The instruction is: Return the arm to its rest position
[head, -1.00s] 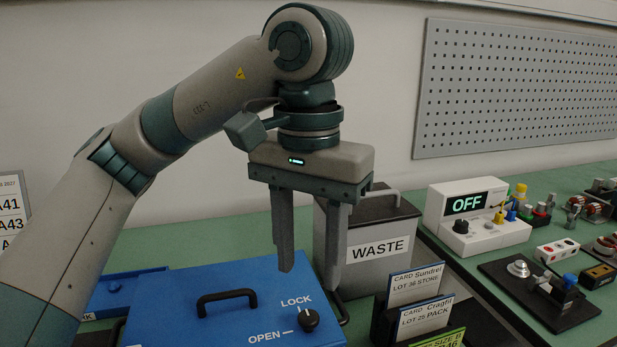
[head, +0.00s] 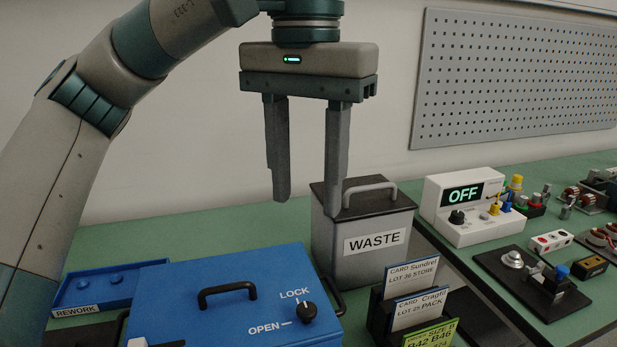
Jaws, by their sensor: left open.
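My left gripper (head: 307,205) is in the head view, with its arm coming in from the left. Its two fingers point down, apart and with nothing between them. It hangs in the air above the bench, over the back of the blue box (head: 180,300) and in front of the wall. The right finger overlaps the left edge of the WASTE bin (head: 370,270) in the picture. My right gripper does not show.
The blue box has a black handle (head: 227,292) and a LOCK/OPEN knob (head: 306,312). A REWORK tray (head: 95,291) lies left of it. A card holder (head: 410,303), a tester reading OFF (head: 465,210) and a black fixture plate (head: 540,285) stand right. The green bench behind the box is clear.

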